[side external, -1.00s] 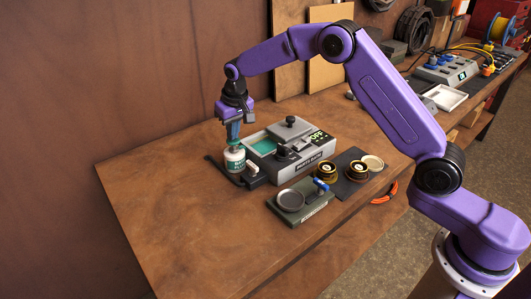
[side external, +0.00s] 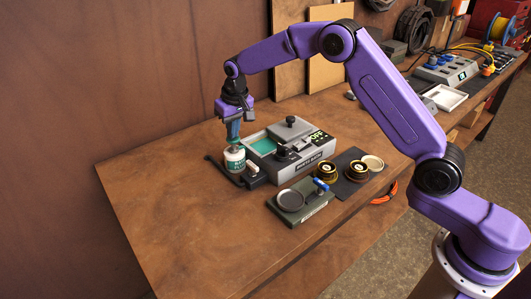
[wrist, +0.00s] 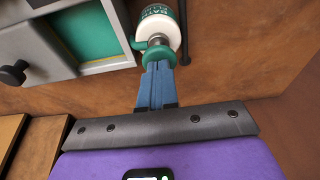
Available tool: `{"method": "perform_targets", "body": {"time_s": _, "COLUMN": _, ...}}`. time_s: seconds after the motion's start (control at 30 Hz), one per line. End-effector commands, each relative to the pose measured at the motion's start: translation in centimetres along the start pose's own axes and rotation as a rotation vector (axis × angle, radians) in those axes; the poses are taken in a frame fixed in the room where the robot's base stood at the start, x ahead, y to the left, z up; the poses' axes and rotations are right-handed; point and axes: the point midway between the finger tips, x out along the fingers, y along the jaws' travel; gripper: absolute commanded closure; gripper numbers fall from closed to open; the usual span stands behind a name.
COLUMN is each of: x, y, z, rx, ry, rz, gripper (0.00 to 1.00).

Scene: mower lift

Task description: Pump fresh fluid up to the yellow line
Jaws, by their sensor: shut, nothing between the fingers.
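A white bottle with a green band (side external: 234,160) and a green pump head stands at the left end of the grey bath (side external: 318,155). The bottle (wrist: 157,28) and its green pump head (wrist: 158,55) also show in the wrist view. The bath holds teal fluid (side external: 265,147); a yellow line (wrist: 104,64) shows along the fluid's edge in the wrist view. My gripper (side external: 233,140) points down with its blue fingers shut and empty, right over the pump head. In the wrist view the fingertips (wrist: 157,68) are at the pump head; I cannot tell whether they touch it.
In front are a green block with a round dish (side external: 290,200), two black-and-gold round parts (side external: 327,172) on a dark mat and a pale disc (side external: 372,163). The table's left side is clear.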

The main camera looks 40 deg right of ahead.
Motion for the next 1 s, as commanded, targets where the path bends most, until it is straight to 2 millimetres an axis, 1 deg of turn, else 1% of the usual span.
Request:
{"method": "perform_targets", "body": {"time_s": 0.1, "x": -0.9, "y": 0.0, "z": -0.2, "rx": 0.0, "ry": 0.003, "rz": -0.001, "gripper": 1.0}}
{"method": "perform_targets", "body": {"time_s": 0.43, "x": -3.0, "y": 0.0, "z": -0.7, "rx": 0.001, "ry": 0.003, "rz": -0.001, "gripper": 1.0}}
{"method": "perform_targets", "body": {"time_s": 0.6, "x": -3.3, "y": 0.0, "z": -0.7, "rx": 0.001, "ry": 0.002, "rz": -0.001, "gripper": 1.0}}
{"method": "perform_targets", "body": {"time_s": 1.0, "x": -3.3, "y": 0.0, "z": -0.7, "rx": 0.001, "ry": 0.002, "rz": -0.001, "gripper": 1.0}}
